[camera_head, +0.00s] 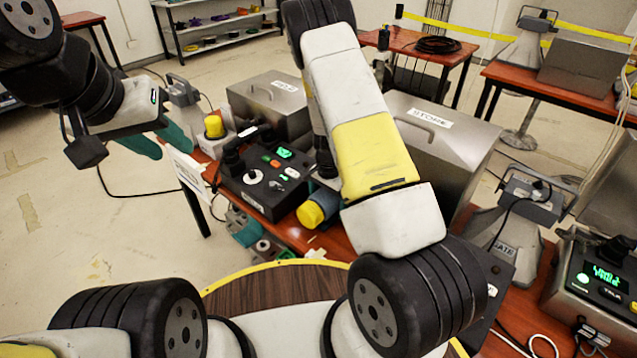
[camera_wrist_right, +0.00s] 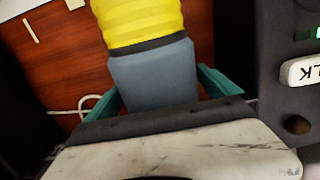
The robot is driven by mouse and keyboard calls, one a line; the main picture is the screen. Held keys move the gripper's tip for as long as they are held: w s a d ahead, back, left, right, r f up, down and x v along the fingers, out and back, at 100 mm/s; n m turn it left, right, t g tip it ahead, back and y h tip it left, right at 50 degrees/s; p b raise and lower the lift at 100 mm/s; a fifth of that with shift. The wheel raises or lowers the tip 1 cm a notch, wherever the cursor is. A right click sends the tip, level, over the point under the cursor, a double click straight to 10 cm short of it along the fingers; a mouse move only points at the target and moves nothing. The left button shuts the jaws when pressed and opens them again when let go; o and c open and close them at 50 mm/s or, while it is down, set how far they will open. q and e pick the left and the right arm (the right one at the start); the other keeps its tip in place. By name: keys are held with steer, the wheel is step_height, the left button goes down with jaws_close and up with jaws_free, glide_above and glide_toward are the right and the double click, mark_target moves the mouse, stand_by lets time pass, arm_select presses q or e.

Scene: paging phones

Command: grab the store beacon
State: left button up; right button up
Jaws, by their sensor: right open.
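A beacon with a ribbed yellow top and blue-grey base (camera_head: 313,211) is on the red-brown table, partly hidden behind my right arm in the head view. It fills the upper middle of the right wrist view (camera_wrist_right: 150,65). I cannot read a label on it. My right gripper (camera_wrist_right: 160,88) is open, with teal fingers either side of the blue-grey base; contact is not clear. My right arm hides this gripper in the head view. My left gripper (camera_head: 160,140) is open and empty at the table's left end. Another yellow-topped beacon (camera_head: 214,126) stands farther back on a pale base.
A black control box (camera_head: 264,180) with coloured buttons lies left of the nearer beacon. Metal cases (camera_head: 270,100) (camera_head: 440,140) stand behind. A grey device (camera_head: 525,200) and a lit green display unit (camera_head: 605,275) are at right. Cables lie on the table.

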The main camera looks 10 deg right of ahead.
steer(key=shift+f, duration=0.1)
steer(key=shift+c, duration=0.2)
steer(key=c, duration=1.8)
steer(key=shift+w, duration=0.1)
steer(key=shift+c, duration=0.9)
